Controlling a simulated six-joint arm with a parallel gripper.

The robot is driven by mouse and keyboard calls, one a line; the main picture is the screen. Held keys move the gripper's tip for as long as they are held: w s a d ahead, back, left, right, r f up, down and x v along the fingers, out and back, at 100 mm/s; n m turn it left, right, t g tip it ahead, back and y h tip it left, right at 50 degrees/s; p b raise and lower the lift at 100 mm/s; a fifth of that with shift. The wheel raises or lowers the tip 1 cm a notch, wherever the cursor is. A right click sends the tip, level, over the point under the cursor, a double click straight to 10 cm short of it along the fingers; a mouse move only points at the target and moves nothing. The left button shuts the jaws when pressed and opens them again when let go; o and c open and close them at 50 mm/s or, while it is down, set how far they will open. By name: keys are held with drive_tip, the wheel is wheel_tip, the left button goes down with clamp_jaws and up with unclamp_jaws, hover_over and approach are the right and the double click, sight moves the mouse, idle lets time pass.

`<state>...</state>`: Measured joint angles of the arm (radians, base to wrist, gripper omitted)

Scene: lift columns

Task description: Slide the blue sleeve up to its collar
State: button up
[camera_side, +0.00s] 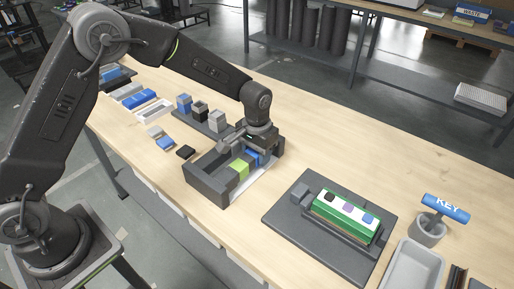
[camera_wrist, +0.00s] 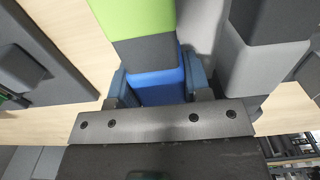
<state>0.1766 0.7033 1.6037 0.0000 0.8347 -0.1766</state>
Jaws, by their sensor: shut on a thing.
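The blue sleeve (camera_side: 252,158) is in a dark-walled frame (camera_side: 206,190) in the side view. In the wrist view the blue sleeve (camera_wrist: 157,88) is between the two fingers of my gripper (camera_wrist: 157,84), which is shut on it. My gripper (camera_side: 257,147) reaches into the far end of the frame in the side view. A green block (camera_side: 238,170) is beside the blue sleeve; in the wrist view the green block (camera_wrist: 132,18) has a dark grey part below it, bordering the blue. I cannot tell which part is the collar.
A grey plate (camera_side: 190,124) with blue, black and grey blocks stands behind the frame. A dark mat (camera_side: 290,222) with a green-and-white unit is at right. Bare wood lies between the frame and mat.

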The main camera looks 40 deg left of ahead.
sight(238, 165)
drive_tip(key=shift+s, duration=3.55)
drive_tip(key=o, duration=0.7)
drive_tip(key=shift+c, duration=0.2)
drive_tip(key=shift+r, duration=0.1)
drive_tip(key=shift+r, duration=3.45)
